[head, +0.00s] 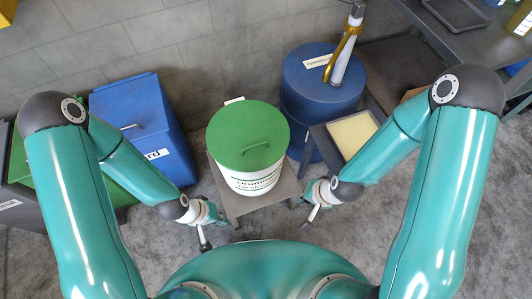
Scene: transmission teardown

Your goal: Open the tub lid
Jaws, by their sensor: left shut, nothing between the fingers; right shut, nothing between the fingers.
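My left gripper (206,245) is shut and empty, low to the left of the stand and apart from the tub. My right gripper (311,219) is shut and empty, to the right of the stand and apart from the tub.
A blue drum (310,95) with a pump stands behind right of the tub. A tray with a pale yellow pad (352,132) is beside it. A blue bin (140,105) and a green bin stand left. A dark bench (480,50) is at upper right. The wall is behind.

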